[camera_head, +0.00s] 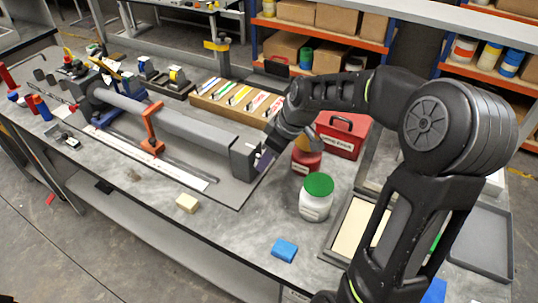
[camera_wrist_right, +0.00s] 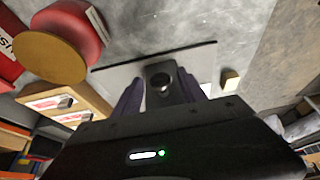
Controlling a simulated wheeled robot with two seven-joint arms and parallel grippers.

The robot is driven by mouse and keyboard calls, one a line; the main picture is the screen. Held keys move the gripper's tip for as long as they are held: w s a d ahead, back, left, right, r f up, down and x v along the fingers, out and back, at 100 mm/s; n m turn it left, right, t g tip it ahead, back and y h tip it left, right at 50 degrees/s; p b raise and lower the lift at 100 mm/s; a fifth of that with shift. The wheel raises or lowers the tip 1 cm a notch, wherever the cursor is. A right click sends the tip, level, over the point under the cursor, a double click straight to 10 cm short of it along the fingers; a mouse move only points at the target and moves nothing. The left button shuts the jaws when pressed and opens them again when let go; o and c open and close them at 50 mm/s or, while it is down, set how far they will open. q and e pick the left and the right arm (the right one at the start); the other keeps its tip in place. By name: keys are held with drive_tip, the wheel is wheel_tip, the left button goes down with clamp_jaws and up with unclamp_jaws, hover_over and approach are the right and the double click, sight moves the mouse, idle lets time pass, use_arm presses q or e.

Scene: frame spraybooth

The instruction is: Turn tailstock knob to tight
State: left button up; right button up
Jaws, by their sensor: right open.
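The grey tailstock block (camera_head: 243,157) stands at the right end of the long grey bed on the bench. My right gripper (camera_head: 264,158) is at the block's right end face. In the right wrist view my open fingers (camera_wrist_right: 160,96) lie either side of a dark end piece with a round knob (camera_wrist_right: 161,83). I cannot tell whether the fingers touch it. In the head view the knob is hidden by the gripper. No tight or loose mark is readable. My left gripper is not in view.
A red jar (camera_head: 306,164), a white jar with a green lid (camera_head: 317,196) and a red case (camera_head: 342,135) stand close to my right arm. A box of coloured strips (camera_head: 238,99) lies behind the bed. A blue block (camera_head: 285,250) and a cream block (camera_head: 187,203) lie in front.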

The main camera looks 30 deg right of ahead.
drive_tip(key=shift+c, duration=0.4)
clamp_jaws()
drive_tip(key=shift+y, duration=0.3)
drive_tip(key=shift+w+d+f+m+g+y+p, duration=0.2)
drive_tip(key=shift+g+y, duration=0.25)
drive_tip(key=shift+y, duration=0.45)
drive_tip(key=shift+s+d+r+m+g+y+p, duration=0.2)
drive_tip(key=shift+g+y, duration=0.3)
drive_tip(key=shift+y, duration=0.4)
drive_tip(key=shift+w+d+f+m+g+y+p, duration=0.1)
drive_tip(key=shift+w+f+m+g+y+p, duration=0.25)
drive_tip(key=shift+y, duration=0.55)
drive_tip(key=shift+s+r, duration=0.1)
drive_tip(key=shift+r, duration=0.1)
drive_tip(key=shift+o, duration=0.4)
unclamp_jaws()
drive_tip(key=shift+r, duration=0.1)
